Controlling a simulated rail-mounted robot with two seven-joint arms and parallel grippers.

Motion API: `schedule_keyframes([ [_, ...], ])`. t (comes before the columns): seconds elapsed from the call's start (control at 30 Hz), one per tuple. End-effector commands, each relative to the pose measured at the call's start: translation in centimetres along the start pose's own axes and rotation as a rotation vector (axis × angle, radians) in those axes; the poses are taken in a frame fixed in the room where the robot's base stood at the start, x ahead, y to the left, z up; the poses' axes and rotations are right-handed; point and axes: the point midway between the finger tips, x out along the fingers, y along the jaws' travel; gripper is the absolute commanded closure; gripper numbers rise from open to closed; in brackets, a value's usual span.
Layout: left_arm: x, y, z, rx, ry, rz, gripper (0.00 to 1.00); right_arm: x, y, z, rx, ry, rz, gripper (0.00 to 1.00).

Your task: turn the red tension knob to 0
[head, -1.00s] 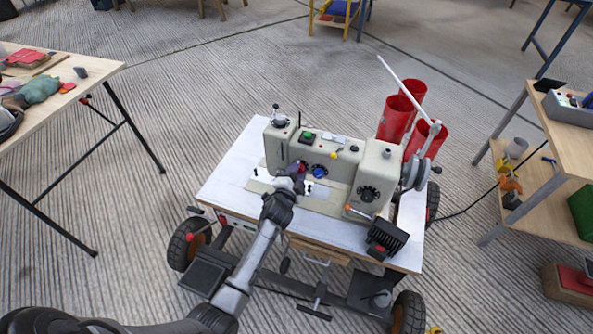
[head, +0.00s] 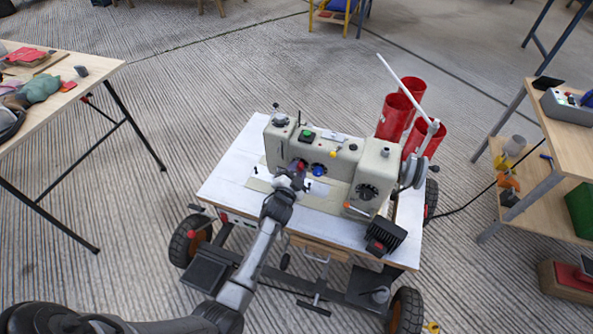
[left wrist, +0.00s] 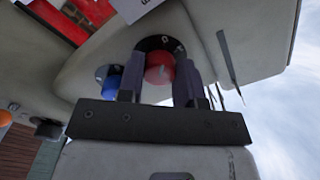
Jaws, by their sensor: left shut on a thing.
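The sewing machine (head: 347,165) stands on a white-topped wheeled cart. The red tension knob (left wrist: 160,68) is on the machine's face, in front of a dark dial with white marks, in the left wrist view. My left gripper (left wrist: 160,80) has one finger on each side of the red knob and is shut on it. In the head view the left gripper (head: 295,172) reaches the machine's front and mostly hides the red knob. A blue knob (left wrist: 111,86) sits beside it; it also shows in the head view (head: 318,169). The knob's exact setting cannot be read. My right gripper is not in view.
The cart's white top (head: 228,180) is bare at the left. Red cylinders (head: 393,116) stand behind the machine. A black box (head: 386,236) is at the cart's front right. A left table (head: 95,68) and a right shelf unit (head: 570,150) stand apart.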

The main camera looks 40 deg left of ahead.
Motion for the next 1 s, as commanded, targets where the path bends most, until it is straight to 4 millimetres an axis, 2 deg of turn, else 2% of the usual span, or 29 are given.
schedule_keyframes([
  [0.1, 0.0, 0.0, -0.1, -0.002, 0.001, -0.001, 0.91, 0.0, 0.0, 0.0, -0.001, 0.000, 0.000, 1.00],
  [0.13, 0.0, 0.0, -0.1, -0.002, 0.001, -0.001, 0.64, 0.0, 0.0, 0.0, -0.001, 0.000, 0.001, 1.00],
  [0.37, 0.0, 0.0, 0.0, -0.001, 0.001, 0.000, 0.42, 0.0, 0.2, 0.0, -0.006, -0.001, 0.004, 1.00],
  [0.6, 0.0, 0.0, 0.0, 0.000, 0.000, 0.000, 0.42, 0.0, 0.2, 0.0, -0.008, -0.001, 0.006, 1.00],
  [0.73, -0.8, -0.1, -0.1, 0.000, 0.000, 0.001, 0.42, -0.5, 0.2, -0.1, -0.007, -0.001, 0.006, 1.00],
  [0.87, -2.7, -0.2, -0.3, 0.001, -0.001, 0.001, 0.42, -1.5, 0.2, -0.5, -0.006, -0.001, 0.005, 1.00],
  [1.0, -5.6, -0.2, -0.3, 0.000, -0.002, 0.003, 0.42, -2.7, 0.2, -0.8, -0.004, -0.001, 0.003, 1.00],
])
